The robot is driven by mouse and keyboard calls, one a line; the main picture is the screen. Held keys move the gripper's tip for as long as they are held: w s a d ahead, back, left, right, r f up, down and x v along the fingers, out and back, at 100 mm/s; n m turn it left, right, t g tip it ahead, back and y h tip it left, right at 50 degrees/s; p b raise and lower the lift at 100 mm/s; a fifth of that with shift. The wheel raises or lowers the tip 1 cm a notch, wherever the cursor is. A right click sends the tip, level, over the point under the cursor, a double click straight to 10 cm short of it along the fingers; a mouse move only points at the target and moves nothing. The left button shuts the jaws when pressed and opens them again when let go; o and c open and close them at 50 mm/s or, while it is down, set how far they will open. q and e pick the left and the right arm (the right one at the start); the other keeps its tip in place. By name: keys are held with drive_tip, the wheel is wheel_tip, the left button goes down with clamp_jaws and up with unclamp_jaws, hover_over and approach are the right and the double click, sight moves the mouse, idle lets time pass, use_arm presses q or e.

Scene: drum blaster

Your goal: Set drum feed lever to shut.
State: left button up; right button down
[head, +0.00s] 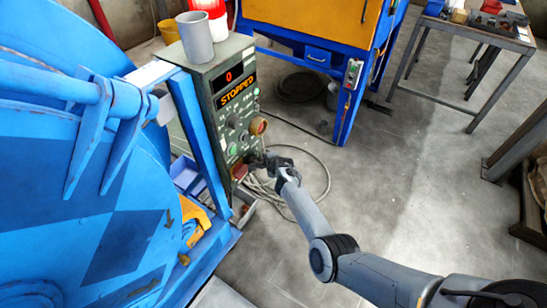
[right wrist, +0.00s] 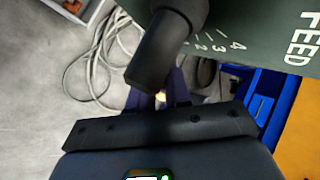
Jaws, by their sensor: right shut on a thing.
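The drum feed lever (right wrist: 165,50) is a black handle on the green control cabinet (head: 212,75). In the right wrist view it slants down and left from its round hub, beside white scale figures and the word FEED. My right gripper (head: 262,163) is at the cabinet's lower front in the head view, small and dark there. In the right wrist view the gripper body (right wrist: 160,130) fills the bottom edge, close to the lever's end. It is shut on the lever, though the fingertips are hard to make out. A shut mark is not visible. My left gripper is not in view.
The cabinet display (head: 238,88) reads 0 and STOPPED. A grey cup (head: 195,38) stands on top. The big blue drum (head: 90,200) is close on the left. A coiled cable (head: 318,180) lies on the floor. Open floor lies to the right.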

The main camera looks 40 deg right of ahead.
drive_tip(key=shift+s+a+f+m+g+y, duration=0.15)
drive_tip(key=shift+f+m+g+y, duration=0.15)
drive_tip(key=shift+y, duration=0.25)
drive_tip(key=shift+s+a+f+m+g+y, duration=0.1)
drive_tip(key=shift+a+f+m+g+y, duration=0.15)
drive_tip(key=shift+y, duration=0.3)
drive_tip(key=shift+f, duration=0.25)
drive_tip(key=shift+s+f, duration=0.15)
drive_tip(key=c, duration=1.2)
unclamp_jaws()
drive_tip(key=shift+d, duration=0.15)
drive_tip(key=shift+r, duration=0.2)
drive_tip(key=shift+r, duration=0.1)
